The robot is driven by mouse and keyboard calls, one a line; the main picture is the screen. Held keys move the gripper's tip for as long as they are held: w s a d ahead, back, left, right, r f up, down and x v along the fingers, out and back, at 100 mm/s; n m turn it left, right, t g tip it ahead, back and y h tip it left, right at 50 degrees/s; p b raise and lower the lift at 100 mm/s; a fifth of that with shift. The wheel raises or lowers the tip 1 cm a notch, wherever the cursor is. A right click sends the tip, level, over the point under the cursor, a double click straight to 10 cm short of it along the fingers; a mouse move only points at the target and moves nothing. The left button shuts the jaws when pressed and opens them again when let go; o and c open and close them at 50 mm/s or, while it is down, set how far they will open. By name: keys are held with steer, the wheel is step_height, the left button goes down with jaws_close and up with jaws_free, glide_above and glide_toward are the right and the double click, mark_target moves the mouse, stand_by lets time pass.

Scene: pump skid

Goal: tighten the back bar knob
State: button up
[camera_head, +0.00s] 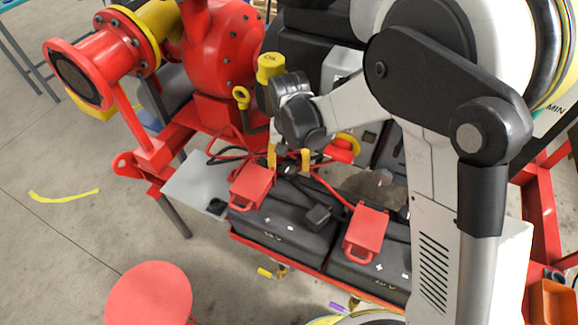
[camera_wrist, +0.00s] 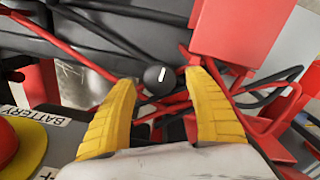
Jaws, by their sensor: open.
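A round black knob (camera_wrist: 160,80) with a white line on its top shows in the wrist view, just past and between my fingertips. In the head view a small dark knob (camera_head: 290,169) shows just below the fingertips, above the back of the batteries. My gripper (camera_head: 288,159) points down with its two yellow fingers spread on either side of it. The gripper (camera_wrist: 162,82) is open, and I see no clear contact with the knob. The knob's stem and the bar below it are mostly hidden.
Red covers (camera_head: 253,185) (camera_head: 367,230) sit on two black batteries (camera_head: 283,233). Red and black cables (camera_wrist: 75,32) run around the knob. A red knob on a yellow disc (camera_wrist: 22,147) is close by at lower left in the wrist view. A red pump (camera_head: 225,50) stands behind.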

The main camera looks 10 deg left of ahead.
mark_target(289, 167)
step_height(289, 167, up, 6)
steer(key=shift+r, duration=0.1)
stand_by(0.6)
